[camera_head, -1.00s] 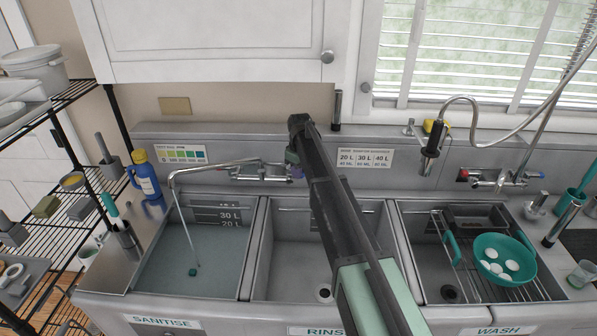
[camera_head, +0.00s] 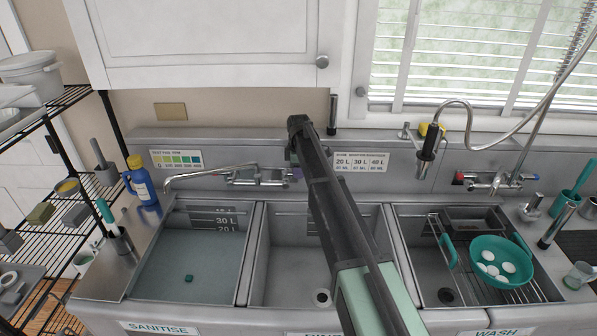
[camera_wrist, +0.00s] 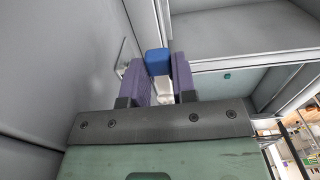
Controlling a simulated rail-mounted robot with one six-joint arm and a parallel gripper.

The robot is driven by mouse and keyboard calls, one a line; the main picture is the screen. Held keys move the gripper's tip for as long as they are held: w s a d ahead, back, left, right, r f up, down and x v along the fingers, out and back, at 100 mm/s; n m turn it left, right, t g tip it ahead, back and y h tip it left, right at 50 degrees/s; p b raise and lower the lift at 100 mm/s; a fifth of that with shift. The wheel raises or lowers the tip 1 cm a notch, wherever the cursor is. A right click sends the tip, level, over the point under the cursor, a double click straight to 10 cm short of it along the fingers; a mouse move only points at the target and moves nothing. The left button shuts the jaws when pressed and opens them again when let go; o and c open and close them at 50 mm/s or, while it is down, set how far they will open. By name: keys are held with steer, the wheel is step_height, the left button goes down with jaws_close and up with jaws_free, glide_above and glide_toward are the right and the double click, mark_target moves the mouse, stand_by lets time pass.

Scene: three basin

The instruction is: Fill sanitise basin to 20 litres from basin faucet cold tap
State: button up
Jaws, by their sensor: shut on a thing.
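The sanitise basin (camera_head: 158,328) is the left basin and holds clear water (camera_head: 185,268), with a small green plug on its floor. The water surface lies around the 20 L mark (camera_head: 226,229) on the back wall. The faucet spout (camera_head: 205,175) reaches over this basin, and no stream falls from it. My gripper (camera_wrist: 158,75) is shut on the blue cold tap handle (camera_wrist: 156,61), between its purple fingers. In the head view my arm hides most of the handle, and only a bit of purple finger (camera_head: 297,173) shows by the faucet body (camera_head: 258,178).
The middle rinse basin (camera_head: 285,290) is empty. The right wash basin holds a rack and a teal colander (camera_head: 501,262) with white round items. A blue bottle (camera_head: 143,185) stands left of the faucet. A dosing sign (camera_head: 361,162) is on the back wall.

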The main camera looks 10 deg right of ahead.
stand_by(0.4)
steer(key=o, duration=0.9)
step_height(320, 180, up, 11)
steer(key=p, duration=1)
steer(key=shift+f+p, duration=0.1)
steer(key=shift+p, duration=0.3)
